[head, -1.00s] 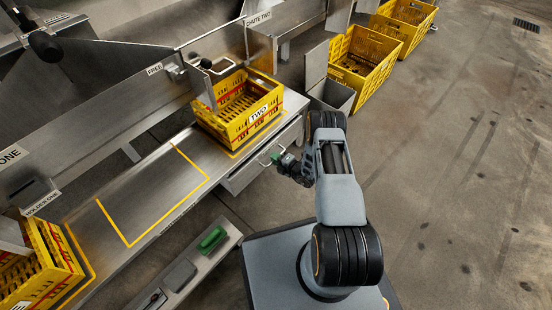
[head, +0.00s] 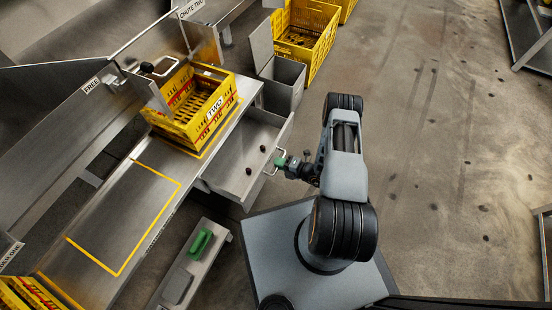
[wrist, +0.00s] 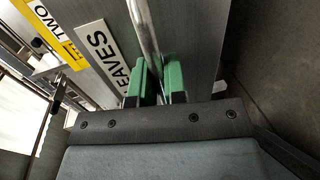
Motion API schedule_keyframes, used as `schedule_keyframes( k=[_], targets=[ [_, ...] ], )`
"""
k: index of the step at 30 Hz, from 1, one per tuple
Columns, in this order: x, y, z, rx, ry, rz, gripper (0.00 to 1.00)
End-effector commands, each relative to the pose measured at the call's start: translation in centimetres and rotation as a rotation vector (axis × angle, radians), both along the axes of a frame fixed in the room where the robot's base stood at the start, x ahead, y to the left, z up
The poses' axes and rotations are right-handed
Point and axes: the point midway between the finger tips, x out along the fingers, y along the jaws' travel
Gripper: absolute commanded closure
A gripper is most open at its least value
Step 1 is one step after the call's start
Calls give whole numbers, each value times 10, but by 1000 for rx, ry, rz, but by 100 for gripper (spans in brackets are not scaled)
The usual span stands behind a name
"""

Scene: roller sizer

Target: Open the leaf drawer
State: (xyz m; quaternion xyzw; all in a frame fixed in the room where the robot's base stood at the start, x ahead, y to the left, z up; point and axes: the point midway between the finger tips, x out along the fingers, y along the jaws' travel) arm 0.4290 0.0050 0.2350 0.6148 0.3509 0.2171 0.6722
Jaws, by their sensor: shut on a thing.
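The leaf drawer (head: 238,178) is a metal drawer under the bench, to the right of and below the crate labelled TWO. It is pulled out, and its inside shows a few small dark round things. In the wrist view its front (wrist: 192,40) carries a label ending in "EAVES" (wrist: 104,52). Its bar handle (wrist: 145,35) runs between the green fingertips of my gripper (wrist: 159,82). My gripper also shows in the head view (head: 281,163), shut on the handle (head: 272,168) at the drawer's front.
A yellow crate TWO (head: 170,119) stands on the bench (head: 125,215) above the drawer. A grey bin (head: 284,83) and a yellow crate (head: 309,52) stand beyond it. A shelf with a green object (head: 200,242) is at lower left.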

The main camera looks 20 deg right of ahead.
Motion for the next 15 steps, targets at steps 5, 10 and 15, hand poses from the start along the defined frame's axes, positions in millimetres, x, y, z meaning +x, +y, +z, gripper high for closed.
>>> schedule_keyframes(
  k=[5, 10, 15],
  targets=[
    [-6, -10, 0, -1, -1, 3, 100],
    [-8, -14, 0, 0, 0, 1, 100],
    [-8, -15, 0, 1, 1, 0, 100]
  ],
)
